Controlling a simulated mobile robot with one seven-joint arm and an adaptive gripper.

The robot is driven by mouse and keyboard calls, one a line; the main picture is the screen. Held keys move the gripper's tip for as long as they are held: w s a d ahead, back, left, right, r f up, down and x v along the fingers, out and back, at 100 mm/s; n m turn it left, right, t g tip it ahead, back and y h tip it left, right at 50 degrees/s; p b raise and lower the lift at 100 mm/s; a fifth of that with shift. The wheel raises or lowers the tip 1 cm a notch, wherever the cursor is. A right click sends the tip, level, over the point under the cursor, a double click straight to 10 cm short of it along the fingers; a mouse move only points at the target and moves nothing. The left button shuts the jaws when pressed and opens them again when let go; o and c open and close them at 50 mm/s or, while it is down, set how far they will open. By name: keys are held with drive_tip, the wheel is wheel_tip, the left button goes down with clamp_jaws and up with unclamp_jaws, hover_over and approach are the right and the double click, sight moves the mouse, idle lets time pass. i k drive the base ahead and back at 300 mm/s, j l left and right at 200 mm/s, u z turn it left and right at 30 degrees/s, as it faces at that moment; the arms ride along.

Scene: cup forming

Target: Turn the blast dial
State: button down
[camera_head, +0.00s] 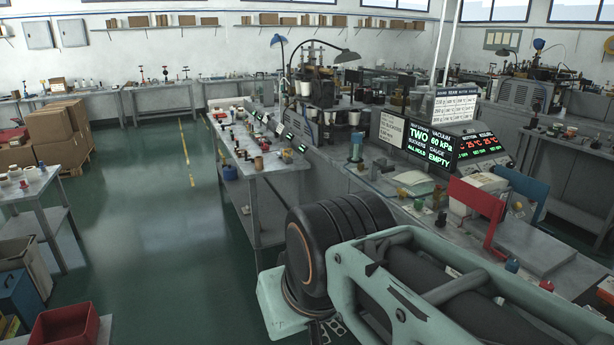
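I cannot pick out the blast dial for certain. Several small knobs and levers (236,122) stand on the long grey bench left of the machine, too small to tell apart. A forming machine (318,90) with white cups stands behind that bench. A black display (430,145) reads "TWO SUCKERS", vacuum 0 kPa and gauge "EMPTY". A second display (482,146) beside it shows 25 °C twice in red. My arm's green links and black joint fill the lower right. My gripper is not in view.
The grey bench (262,182) runs down the middle. A red panel (476,210) and a blue panel (520,190) stand upright at right. Cardboard boxes (50,130) and a red bin (67,325) are at left. The green floor (175,235) between is clear.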

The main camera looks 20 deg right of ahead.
sight(418, 203)
drive_tip(key=i+j, duration=0.1)
drive_tip(key=i, duration=0.3)
drive_tip(key=i+j+z, duration=0.15)
drive_tip(key=i, duration=0.3)
drive_tip(key=i+j, duration=0.15)
drive_tip(key=i, duration=0.25)
drive_tip(key=z, duration=2.35)
drive_tip(key=i, duration=1.25)
